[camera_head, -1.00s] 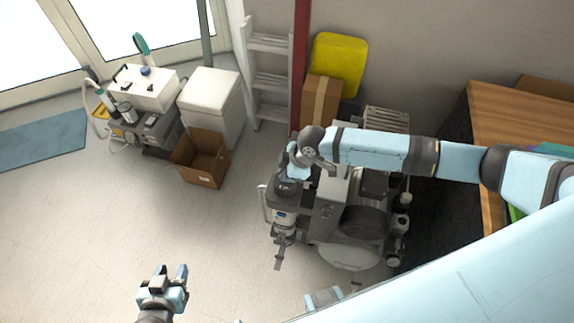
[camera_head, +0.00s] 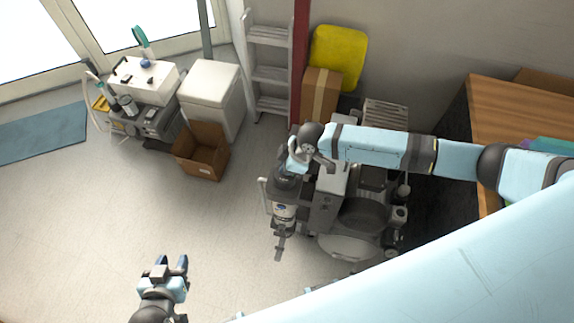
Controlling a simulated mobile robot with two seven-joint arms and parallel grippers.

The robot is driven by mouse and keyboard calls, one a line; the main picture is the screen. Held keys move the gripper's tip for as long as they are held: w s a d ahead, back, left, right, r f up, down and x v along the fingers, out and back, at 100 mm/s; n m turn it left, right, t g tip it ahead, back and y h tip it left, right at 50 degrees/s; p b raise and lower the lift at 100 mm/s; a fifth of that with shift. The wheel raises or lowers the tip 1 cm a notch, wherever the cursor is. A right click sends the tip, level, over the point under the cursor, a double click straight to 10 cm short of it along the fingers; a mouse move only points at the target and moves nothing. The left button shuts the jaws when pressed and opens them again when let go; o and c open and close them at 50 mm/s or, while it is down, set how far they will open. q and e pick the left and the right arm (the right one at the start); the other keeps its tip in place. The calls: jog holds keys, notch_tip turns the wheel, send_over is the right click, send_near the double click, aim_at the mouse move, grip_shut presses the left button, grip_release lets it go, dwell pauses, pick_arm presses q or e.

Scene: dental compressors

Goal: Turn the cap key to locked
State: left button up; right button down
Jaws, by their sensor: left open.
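A grey dental compressor (camera_head: 325,212) with a dark round motor part (camera_head: 362,215) and a pale tank (camera_head: 348,246) stands on the floor right of centre. At its left side is an upright canister (camera_head: 284,212) with a white and blue label. My right arm comes in from the right, and its wrist bends down over the top of this canister. The right gripper's fingers are hidden there, as is any contact. I cannot make out the cap key. My left gripper (camera_head: 172,264) is open and empty over bare floor at the lower left, apart from the compressor.
A cardboard box (camera_head: 203,158), a white bin (camera_head: 212,95) and another dental unit (camera_head: 142,85) stand at the upper left. A ladder (camera_head: 270,75) and a yellow container (camera_head: 338,55) are behind. A wooden table (camera_head: 520,105) is at right.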

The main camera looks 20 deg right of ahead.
dwell(0.4)
jog(key=c, duration=1.2)
grip_release()
jog(key=v, duration=1.3)
jog(key=shift+s+d+r+b, duration=0.1)
jog(key=shift+d+r+b, duration=0.1)
jog(key=shift+r+b, duration=0.15)
